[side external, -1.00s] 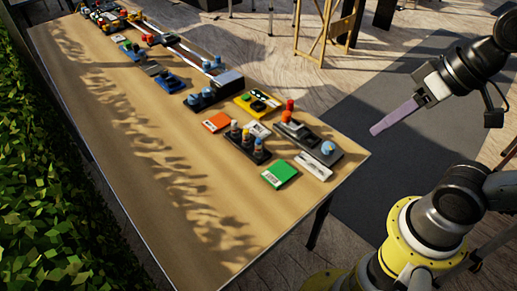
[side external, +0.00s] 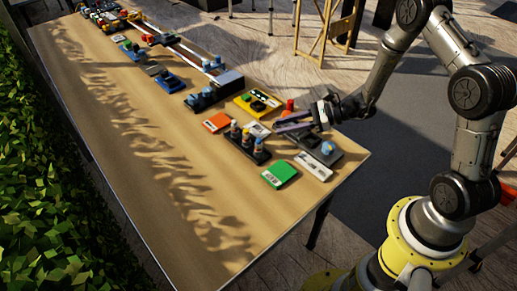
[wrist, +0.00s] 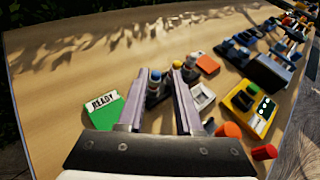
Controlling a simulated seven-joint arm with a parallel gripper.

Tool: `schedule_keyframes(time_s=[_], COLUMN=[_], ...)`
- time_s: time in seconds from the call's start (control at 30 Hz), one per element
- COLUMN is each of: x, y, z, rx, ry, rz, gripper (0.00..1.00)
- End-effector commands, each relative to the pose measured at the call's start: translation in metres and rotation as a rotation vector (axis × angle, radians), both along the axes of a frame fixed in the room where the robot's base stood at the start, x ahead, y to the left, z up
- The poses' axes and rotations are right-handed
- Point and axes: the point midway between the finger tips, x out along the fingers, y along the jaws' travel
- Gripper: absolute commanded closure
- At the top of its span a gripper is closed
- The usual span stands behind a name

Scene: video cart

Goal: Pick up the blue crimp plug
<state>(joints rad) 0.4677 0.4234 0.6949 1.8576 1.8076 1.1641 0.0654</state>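A small plug with a blue band (wrist: 155,78) stands upright in a dark rack. In the side view this appears to be the end plug (side external: 259,145) of the short row in the dark rack (side external: 240,149). A yellow-topped plug (wrist: 178,65) stands behind it in the wrist view. My gripper (wrist: 158,68) is open, with two long pale fingers and nothing between them. In the wrist view the blue-banded plug shows between the fingertips, close to the left one. In the side view my gripper (side external: 283,124) is above the table's right end, right of the rack.
A green READY box (wrist: 104,109) lies left of the rack. An orange box (wrist: 207,64), a white-and-grey block (wrist: 202,96) and a yellow unit (wrist: 247,108) lie to its right. A dark tray (side external: 333,158) carries a blue knob (side external: 327,147).

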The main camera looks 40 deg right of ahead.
Motion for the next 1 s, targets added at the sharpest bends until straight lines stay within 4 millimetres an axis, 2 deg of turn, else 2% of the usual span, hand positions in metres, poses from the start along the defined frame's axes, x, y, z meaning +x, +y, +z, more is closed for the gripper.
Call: schedule_keyframes(time_s=[0.03,0.1,0.23,0.63,1.0], x=[-0.006,-0.014,-0.016,0.028,0.049], y=[-0.006,-0.01,-0.013,0.03,0.053], z=[-0.018,-0.033,-0.043,-0.067,-0.077], rx=[0.021,0.039,0.051,0.048,0.048], ry=[0.04,0.076,0.097,0.093,0.092], rz=[-0.021,-0.038,-0.056,-0.052,-0.052], gripper=[0.66,0.66,0.66,0.66,0.66])
